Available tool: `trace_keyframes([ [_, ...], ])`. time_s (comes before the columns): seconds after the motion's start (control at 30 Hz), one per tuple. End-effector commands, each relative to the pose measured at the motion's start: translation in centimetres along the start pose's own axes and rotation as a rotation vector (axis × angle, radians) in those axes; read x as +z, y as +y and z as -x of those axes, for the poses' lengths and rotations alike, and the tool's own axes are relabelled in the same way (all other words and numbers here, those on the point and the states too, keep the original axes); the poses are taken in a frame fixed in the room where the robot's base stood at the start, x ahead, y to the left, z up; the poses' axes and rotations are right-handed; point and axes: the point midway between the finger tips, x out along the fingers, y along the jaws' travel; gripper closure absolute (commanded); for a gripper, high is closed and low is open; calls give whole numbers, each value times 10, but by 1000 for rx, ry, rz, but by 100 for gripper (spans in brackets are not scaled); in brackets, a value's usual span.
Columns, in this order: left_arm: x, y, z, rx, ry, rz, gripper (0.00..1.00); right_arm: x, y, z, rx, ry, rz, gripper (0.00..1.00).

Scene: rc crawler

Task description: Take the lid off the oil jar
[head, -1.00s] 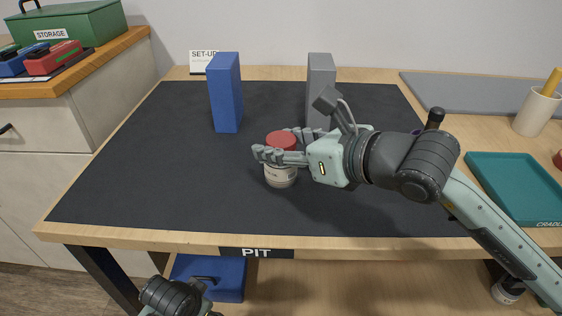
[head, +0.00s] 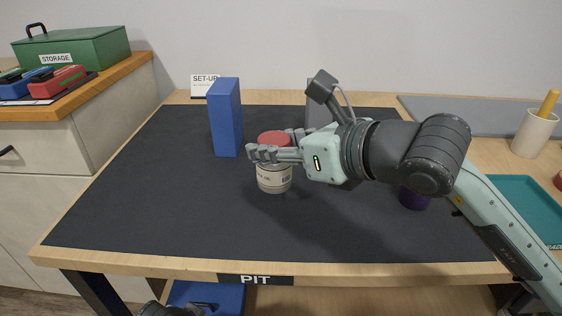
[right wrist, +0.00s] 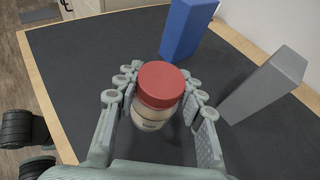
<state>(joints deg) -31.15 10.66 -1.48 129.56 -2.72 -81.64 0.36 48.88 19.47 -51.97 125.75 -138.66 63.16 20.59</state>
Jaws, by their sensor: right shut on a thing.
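The oil jar (head: 274,180) is a pale jar with a printed label. Its red lid (head: 273,138) sits on top of it. My right gripper (head: 268,153) reaches in from the right, with fingers on both sides of the jar near the lid's lower edge. It is shut on the jar, which looks upright and raised off the mat. In the right wrist view the red lid (right wrist: 161,84) and jar (right wrist: 150,119) lie between the fingers. Whether the pads touch the lid's rim cannot be told. My left gripper is not in view.
A blue block (head: 226,118) stands behind the jar, and a grey block (right wrist: 265,84) stands behind to the right, partly hidden by my arm. A purple object (head: 413,199) is under my right arm. A teal tray (head: 525,205) lies right. The dark mat (head: 150,205) is clear left and front.

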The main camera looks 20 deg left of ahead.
Motion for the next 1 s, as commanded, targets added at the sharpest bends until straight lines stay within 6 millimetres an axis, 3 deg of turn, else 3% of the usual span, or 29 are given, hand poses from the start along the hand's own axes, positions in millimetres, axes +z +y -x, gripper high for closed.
trace_keyframes([
  [0.03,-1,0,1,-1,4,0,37,9,16,0,11,-7,4,99],
  [0.2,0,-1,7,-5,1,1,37,34,54,-1,11,-6,5,99],
  [0.4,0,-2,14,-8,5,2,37,56,86,-1,6,-3,2,99],
  [0.6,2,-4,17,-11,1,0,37,66,100,-1,4,-1,0,99],
  [0.9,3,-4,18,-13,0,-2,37,67,102,-1,3,0,-1,99],
  [0.93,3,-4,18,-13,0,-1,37,67,102,-1,3,0,-1,64],
  [1.0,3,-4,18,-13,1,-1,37,67,102,-1,3,0,-1,73],
])
